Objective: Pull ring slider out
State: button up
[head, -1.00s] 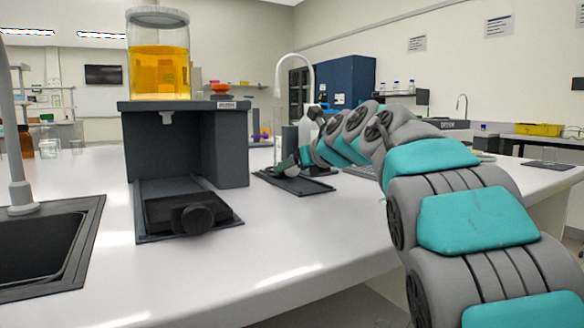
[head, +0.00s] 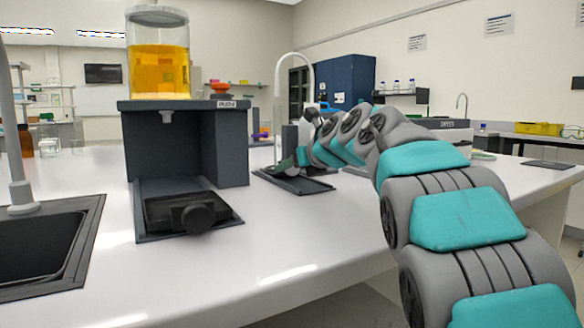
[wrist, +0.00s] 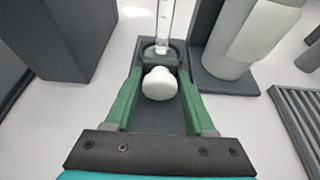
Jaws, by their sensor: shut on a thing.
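A white round knob (wrist: 160,84) sits on a dark slider block (wrist: 158,56) in the wrist view, with a clear upright tube just beyond it. My gripper (wrist: 160,74) has its two green fingers on either side of this knob and is shut on it. In the head view, my gripper (head: 292,164) is low over a dark flat tray (head: 312,185) right of the rig; the knob is mostly hidden there. I cannot tell for certain that this knobbed slider is the ring slider.
A dark rig stand (head: 185,145) carries a cylinder of yellow liquid (head: 160,72). A dark knob (head: 198,218) sticks out at its front. A sink (head: 40,255) is at the left. A pale cylinder (wrist: 245,40) stands close right of my gripper. The front counter is clear.

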aim_at(322, 196)
grip_shut()
jog(key=shift+s+d+f+b, duration=0.1)
jog(key=shift+s+d+b, duration=0.3)
jog(key=shift+s, duration=0.05)
jog(key=s+d+b, duration=0.1)
jog(key=s+d, duration=0.1)
jog(key=s, duration=0.1)
jog(key=s+d+b, duration=0.1)
jog(key=s+d, duration=0.1)
jog(key=s, duration=0.1)
jog(key=s+d+b, duration=0.2)
jog(key=s, duration=0.1)
jog(key=shift+s+d, duration=0.15)
jog(key=shift+s, duration=0.05)
jog(key=o, duration=1)
grip_release()
jog(key=shift+c, duration=0.2)
